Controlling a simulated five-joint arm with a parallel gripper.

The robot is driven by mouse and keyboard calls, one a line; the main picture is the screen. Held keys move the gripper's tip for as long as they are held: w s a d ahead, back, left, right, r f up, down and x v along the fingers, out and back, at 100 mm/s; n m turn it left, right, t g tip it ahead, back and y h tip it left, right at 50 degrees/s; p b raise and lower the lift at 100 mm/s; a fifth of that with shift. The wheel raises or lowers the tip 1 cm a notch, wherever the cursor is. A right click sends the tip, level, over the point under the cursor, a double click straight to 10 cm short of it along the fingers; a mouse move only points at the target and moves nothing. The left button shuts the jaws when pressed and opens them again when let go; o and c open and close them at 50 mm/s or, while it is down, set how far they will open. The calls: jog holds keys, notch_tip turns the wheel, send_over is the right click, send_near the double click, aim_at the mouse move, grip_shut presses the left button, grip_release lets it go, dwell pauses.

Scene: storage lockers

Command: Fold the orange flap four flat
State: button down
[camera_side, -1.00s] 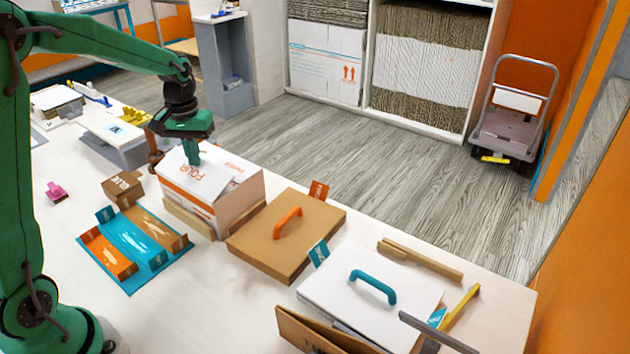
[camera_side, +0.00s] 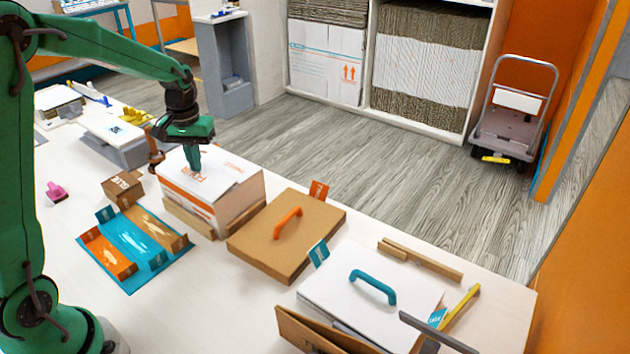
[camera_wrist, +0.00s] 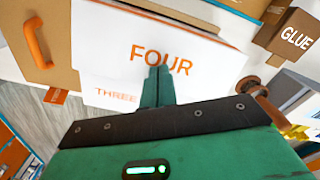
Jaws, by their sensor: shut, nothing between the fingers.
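The white box (camera_side: 233,207) stands on the table left of the brown lidded box. Its top flap marked FOUR in orange (camera_wrist: 110,35) fills the upper middle of the wrist view and shows on the box top in the side view (camera_side: 205,187). The flap looks lowered and nearly flat; a small remaining tilt is hard to judge. A flap marked THREE (camera_wrist: 115,95) shows along one edge in the wrist view. My gripper (camera_side: 194,170) is shut and empty, with its tips at the FOUR lettering, apparently touching the flap; it also shows in the wrist view (camera_wrist: 158,72).
A brown box with an orange handle (camera_side: 262,248) stands close right of the white box. A white box with a blue handle (camera_side: 330,292) is farther right. The glue box (camera_side: 122,186) and blue tray (camera_side: 130,287) lie to the left.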

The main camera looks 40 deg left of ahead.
jog(key=shift+f, duration=0.65)
dwell(0.6)
jog(key=shift+r, duration=0.1)
jog(key=shift+r, duration=3.45)
jog(key=shift+d+r, duration=0.1)
jog(key=shift+s+d+r, duration=0.15)
jog(key=shift+s, duration=0.05)
jog(key=s+d+r+m+t, duration=0.2)
jog(key=s+d, duration=0.4)
jog(key=s, duration=0.3)
jog(key=s+d+r+m+t, duration=0.3)
jog(key=s+d, duration=0.4)
jog(key=s, duration=0.3)
jog(key=shift+d+r+m+t, duration=0.15)
jog(key=shift+d+m+t, duration=0.15)
jog(key=shift+m, duration=0.2)
